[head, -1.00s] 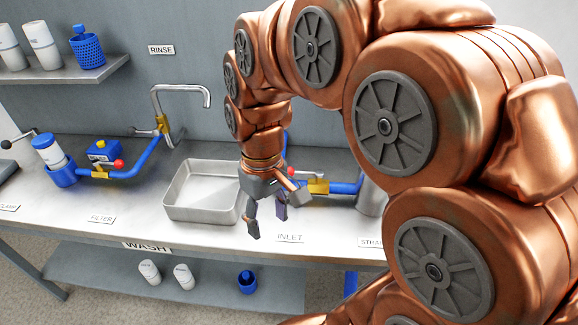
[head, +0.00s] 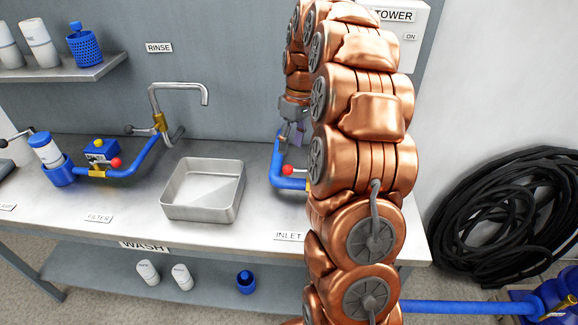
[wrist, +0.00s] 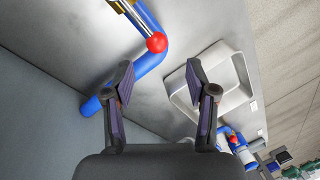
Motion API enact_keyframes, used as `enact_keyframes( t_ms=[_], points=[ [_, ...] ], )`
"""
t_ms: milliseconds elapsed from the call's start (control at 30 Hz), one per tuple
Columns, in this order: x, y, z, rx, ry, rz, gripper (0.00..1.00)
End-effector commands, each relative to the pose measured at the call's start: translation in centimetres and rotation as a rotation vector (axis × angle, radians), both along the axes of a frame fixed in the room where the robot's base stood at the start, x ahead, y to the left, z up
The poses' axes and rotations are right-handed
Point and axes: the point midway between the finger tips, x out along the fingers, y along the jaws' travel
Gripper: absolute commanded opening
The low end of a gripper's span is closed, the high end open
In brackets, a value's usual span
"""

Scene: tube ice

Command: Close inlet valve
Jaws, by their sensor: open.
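The inlet valve's red ball knob (head: 288,170) sits by the blue pipe (head: 277,165), above the INLET label (head: 289,237); my arm hides the brass valve body there. In the wrist view the red knob (wrist: 157,42) is on the end of a silver lever that runs up to a brass body (wrist: 119,4). The lever lies nearly along the blue pipe (wrist: 150,65). My gripper (head: 291,136) is behind the knob, near the back wall. In the wrist view my gripper (wrist: 160,78) is open and empty, with the knob beyond the fingertips and apart from them.
A metal tray (head: 234,202) stands left of the inlet pipe. Further left are a rinse tap (head: 180,87) and the filter's blue pipe with another red knob (head: 116,163). The back wall is close to my gripper. Black hose coils (head: 490,215) are at right.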

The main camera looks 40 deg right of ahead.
Motion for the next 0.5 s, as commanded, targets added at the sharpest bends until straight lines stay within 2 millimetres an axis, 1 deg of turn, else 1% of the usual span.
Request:
enact_keyframes(
  t_ms=[100,267,500],
  points=[
    [0.2,-0.4,-0.3,0.002,-0.002,0.001,0.57],
    [0.2,-0.2,-1.4,0.001,-0.003,0.000,0.57],
    [-0.1,0.4,-4.5,0.003,0.001,0.000,0.57]
  ],
)
